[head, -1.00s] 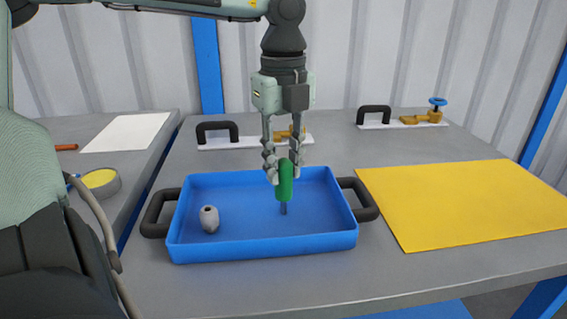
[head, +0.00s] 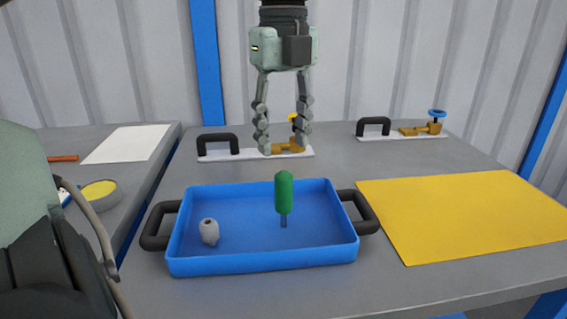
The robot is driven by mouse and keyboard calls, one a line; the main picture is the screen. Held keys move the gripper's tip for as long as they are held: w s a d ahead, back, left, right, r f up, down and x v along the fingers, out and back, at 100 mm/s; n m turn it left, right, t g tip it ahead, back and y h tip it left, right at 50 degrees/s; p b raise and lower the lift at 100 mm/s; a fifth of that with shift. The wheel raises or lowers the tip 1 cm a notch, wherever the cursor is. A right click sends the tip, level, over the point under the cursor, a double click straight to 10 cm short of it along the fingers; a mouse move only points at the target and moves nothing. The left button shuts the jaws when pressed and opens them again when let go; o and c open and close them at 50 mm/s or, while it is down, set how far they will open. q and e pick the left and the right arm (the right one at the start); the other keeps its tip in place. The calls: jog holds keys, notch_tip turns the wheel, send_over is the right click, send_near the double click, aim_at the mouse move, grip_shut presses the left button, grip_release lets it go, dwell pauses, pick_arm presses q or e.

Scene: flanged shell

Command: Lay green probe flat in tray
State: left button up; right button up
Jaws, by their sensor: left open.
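The green probe (head: 284,194) stands about upright in the blue tray (head: 262,262), right of its middle. Its green handle is up and reaches above the far rim line; its thin dark tip points down to the tray floor. Nothing holds it. My left gripper (head: 282,150) is open and empty, pointing down, above and apart from the probe in the picture. Its fingers overlap the view of the white plate behind the tray. My right gripper is not in view.
A grey bulb-shaped part (head: 209,232) sits in the tray's left side. The tray has black handles at both ends. A yellow sheet (head: 470,215) lies to the right. White plates with black handles and brass valves (head: 420,130) stand at the back.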

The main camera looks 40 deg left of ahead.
pick_arm(q)
jog(key=shift+r, duration=2.15)
